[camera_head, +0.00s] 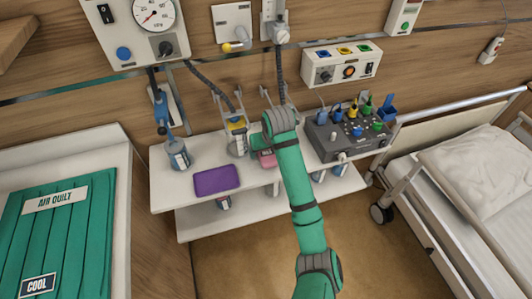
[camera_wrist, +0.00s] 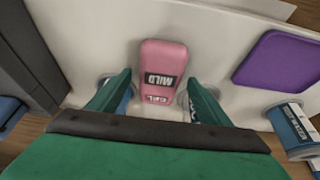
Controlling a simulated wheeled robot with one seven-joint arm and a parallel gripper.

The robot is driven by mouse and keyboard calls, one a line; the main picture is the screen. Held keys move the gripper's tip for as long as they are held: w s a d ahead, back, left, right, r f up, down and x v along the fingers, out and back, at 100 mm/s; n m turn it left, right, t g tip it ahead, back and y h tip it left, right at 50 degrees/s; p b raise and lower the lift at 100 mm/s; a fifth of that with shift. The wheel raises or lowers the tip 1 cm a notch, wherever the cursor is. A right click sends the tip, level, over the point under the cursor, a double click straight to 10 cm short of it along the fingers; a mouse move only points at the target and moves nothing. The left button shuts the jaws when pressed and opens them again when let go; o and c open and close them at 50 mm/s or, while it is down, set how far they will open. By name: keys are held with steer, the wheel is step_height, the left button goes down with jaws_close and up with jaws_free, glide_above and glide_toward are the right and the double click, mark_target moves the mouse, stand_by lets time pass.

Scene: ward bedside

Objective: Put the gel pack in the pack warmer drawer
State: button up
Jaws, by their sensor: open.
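The gel pack (camera_wrist: 160,68) is a pink block marked "MILD" and "GEL", lying on the white shelf. In the head view its pink edge (camera_head: 266,159) shows beside my arm, partly covered by it. My gripper (camera_wrist: 158,88) is open, with one green finger on each side of the near part of the pack. I cannot tell whether the fingers touch it. I cannot make out a pack warmer drawer in either view.
A purple pad (camera_head: 217,180) lies on the white shelf (camera_head: 170,200), left of the pack. A grey device (camera_head: 345,140) with coloured plugs stands to the right. Jars (camera_head: 178,154) stand at the back left. A bed (camera_head: 470,190) is at right, a green air quilt (camera_head: 60,235) at left.

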mark_target(267, 154)
steer(key=shift+w+f, duration=0.1)
steer(key=shift+f, duration=0.1)
steer(key=c, duration=1.4)
steer(key=shift+r, duration=0.15)
steer(key=shift+s+d+r, duration=0.15)
steer(key=shift+s+r, duration=0.25)
step_height(267, 154, up, 6)
steer(key=shift+f, duration=0.1)
steer(key=s+d, duration=0.2)
steer(key=s, duration=0.4)
steer(key=s+d, duration=0.2)
steer(key=s, duration=0.4)
steer(key=s+d, duration=0.2)
steer(key=s, duration=0.4)
steer(key=shift+s, duration=0.15)
